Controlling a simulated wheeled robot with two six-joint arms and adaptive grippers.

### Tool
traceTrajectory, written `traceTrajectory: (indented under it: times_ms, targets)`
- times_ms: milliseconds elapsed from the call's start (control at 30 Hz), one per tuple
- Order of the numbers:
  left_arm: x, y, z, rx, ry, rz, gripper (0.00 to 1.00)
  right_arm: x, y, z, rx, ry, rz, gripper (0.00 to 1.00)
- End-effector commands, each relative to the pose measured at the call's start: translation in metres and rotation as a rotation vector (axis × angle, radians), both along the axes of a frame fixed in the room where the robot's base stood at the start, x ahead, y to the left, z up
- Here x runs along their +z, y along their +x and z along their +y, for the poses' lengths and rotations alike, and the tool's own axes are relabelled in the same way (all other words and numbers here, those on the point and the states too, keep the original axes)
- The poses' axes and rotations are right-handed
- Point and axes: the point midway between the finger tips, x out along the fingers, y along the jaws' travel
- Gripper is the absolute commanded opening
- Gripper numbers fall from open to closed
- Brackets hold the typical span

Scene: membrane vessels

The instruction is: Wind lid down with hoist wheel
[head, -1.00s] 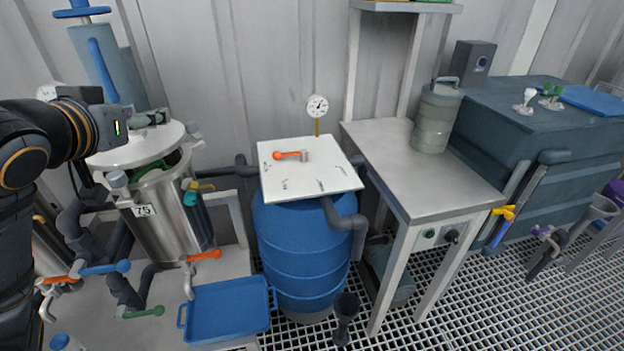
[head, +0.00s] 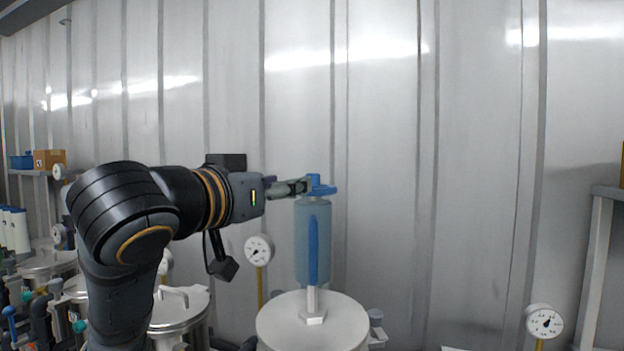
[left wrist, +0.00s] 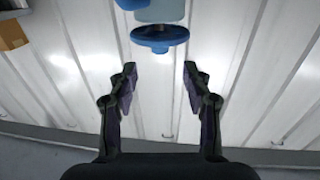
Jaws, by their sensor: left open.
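The blue hoist wheel (head: 320,189) sits on top of a blue-grey cylinder (head: 313,245) with a bright blue bar down its front. Below it, a white post meets the round white lid (head: 275,325). The vessel under the lid is out of the head view. My left gripper (head: 306,185) reaches the wheel from the left in the head view. In the left wrist view my left gripper (left wrist: 160,74) is open, fingers spread and empty. The wheel (left wrist: 160,38) lies just beyond the fingertips, roughly centred between them. My right gripper is not seen.
A pressure gauge (head: 258,250) stands left of the cylinder, below my forearm. Another gauge (head: 544,322) is at lower right. A grey corrugated wall (head: 400,150) runs behind. Other lidded vessels (head: 180,305) stand at left. The space right of the wheel is clear.

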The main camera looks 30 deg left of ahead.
Motion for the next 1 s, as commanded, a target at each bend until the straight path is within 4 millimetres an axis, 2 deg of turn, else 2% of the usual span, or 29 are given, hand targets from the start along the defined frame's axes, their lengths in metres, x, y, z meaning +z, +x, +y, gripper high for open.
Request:
traceTrajectory:
  times_ms: [300, 500, 633, 867, 1000]
  targets:
    - [0.003, 0.062, 0.006, -0.005, -0.005, 0.007, 0.49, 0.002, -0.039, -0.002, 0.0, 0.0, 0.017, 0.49]
    - [0.002, 0.092, 0.01, -0.003, -0.004, 0.004, 0.49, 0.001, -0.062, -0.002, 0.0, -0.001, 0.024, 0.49]
    - [0.0, 0.1, 0.012, -0.001, -0.001, 0.003, 0.49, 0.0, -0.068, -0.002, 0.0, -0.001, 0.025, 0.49]
    - [-0.001, 0.101, 0.012, 0.0, 0.0, 0.002, 0.49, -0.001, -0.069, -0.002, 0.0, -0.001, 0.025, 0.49]
    - [-0.001, 0.101, 0.012, 0.0, 0.0, 0.002, 0.33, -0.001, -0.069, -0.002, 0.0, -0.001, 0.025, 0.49]
